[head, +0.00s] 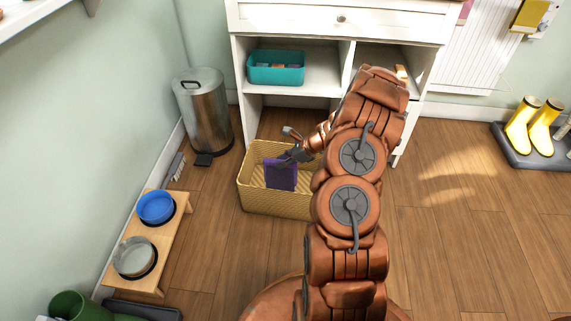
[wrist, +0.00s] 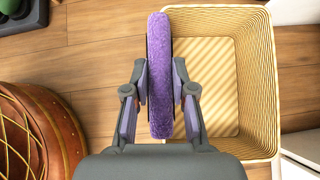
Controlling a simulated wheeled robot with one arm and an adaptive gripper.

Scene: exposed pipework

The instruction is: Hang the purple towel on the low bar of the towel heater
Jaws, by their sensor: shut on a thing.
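The purple towel (head: 281,176) is a folded piece at the woven basket in the head view. In the wrist view the fluffy towel (wrist: 159,40) stands on edge between the two fingers of my gripper (wrist: 159,82). My gripper (head: 293,157) is shut on it. The towel overlaps the left part of the basket opening; its exact height over the basket floor is hard to tell. The towel heater (head: 470,55) is a white ribbed panel at the upper right of the head view, cut off by the frame. Its low bar cannot be made out.
The tan basket (head: 262,207), also in the wrist view (wrist: 270,110), looks otherwise empty. A white cabinet (head: 335,22) with a teal bin (head: 276,68) stands behind it. A steel trash can (head: 204,112) and bowl stand (head: 176,232) are left. Yellow boots (head: 530,128) stand far right.

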